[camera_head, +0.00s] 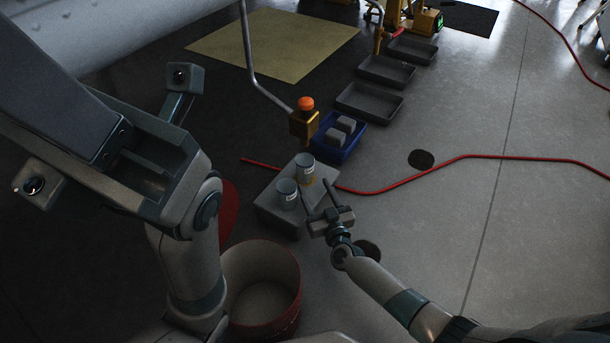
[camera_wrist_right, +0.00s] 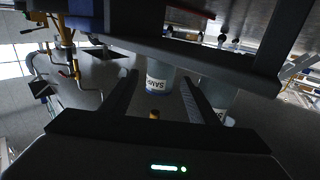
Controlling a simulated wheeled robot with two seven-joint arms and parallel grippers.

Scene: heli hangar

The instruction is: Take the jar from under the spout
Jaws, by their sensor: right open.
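Two pale grey jars with white labels stand upright on a grey block (camera_head: 322,196): the far jar (camera_head: 305,170) and the near jar (camera_head: 286,195). A brass spout fitting (camera_head: 303,123) with an orange top hangs beyond them on a bent pipe; the far jar is nearer it. My right gripper (camera_head: 317,187) is open and empty, right of the jars, fingers pointing towards them. In the right wrist view, a labelled jar (camera_wrist_right: 160,79) shows between the fingers (camera_wrist_right: 158,92), another jar (camera_wrist_right: 219,97) behind one finger. My left gripper (camera_head: 140,160) looms at left; its jaws cannot be made out.
A blue bin (camera_head: 337,148) with grey blocks sits behind the jars. Several dark trays (camera_head: 369,103) line the floor beyond. A red-rimmed round bin (camera_head: 262,290) stands in front. A red hose (camera_head: 430,172) crosses the floor. The floor at right is mostly clear.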

